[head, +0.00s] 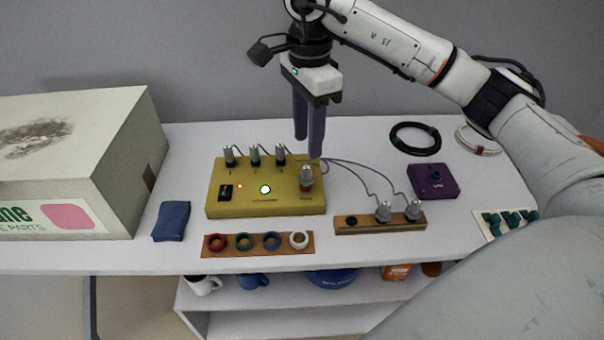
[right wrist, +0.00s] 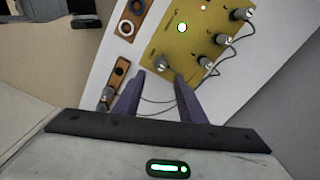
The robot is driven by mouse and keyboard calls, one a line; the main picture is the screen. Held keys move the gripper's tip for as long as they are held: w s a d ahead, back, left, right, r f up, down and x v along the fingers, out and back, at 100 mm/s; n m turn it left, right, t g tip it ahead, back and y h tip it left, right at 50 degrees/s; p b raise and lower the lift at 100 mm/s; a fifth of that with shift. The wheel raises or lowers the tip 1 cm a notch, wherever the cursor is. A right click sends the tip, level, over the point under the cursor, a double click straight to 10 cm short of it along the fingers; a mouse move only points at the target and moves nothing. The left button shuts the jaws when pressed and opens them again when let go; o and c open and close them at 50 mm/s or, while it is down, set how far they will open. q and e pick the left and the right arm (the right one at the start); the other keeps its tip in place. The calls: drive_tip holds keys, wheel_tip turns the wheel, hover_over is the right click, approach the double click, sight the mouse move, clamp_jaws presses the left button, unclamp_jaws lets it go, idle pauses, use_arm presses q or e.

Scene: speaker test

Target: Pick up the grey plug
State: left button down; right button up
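Several grey plugs show. Three stand along the back of the yellow box (head: 235,204), and one grey plug (head: 306,175) with a red ring stands at its front right. Two more, one of them a grey plug (head: 383,210), stand in a wooden holder (head: 365,228) whose left hole is empty. I cannot tell which plug is meant. My right gripper (head: 308,147) points down above the box's right back edge, purple fingers apart and nothing between them. In the right wrist view, a grey plug (right wrist: 162,62) shows just beyond the open fingertips (right wrist: 159,76). My left gripper is out of view.
A large carton (head: 135,150) fills the left. A blue pouch (head: 171,221), a wooden strip (head: 258,250) with coloured rings, a purple box (head: 433,182) and a black cable coil (head: 415,139) lie around. Thin grey cables run behind the yellow box to the holder.

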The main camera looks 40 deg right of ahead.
sight(305, 168)
wheel_tip(305, 168, down, 4)
drive_tip(key=shift+s+f, duration=0.1)
drive_tip(key=shift+f, duration=0.1)
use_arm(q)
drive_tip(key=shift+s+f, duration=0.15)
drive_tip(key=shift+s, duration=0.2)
use_arm(e)
drive_tip(key=shift+w+a+f, duration=0.1)
drive_tip(key=shift+f, duration=1.2)
drive_tip(key=shift+w+a+f, duration=0.1)
drive_tip(key=shift+f, duration=1.2)
clamp_jaws()
wheel_tip(305, 168, up, 10)
drive_tip(key=shift+r, duration=0.1)
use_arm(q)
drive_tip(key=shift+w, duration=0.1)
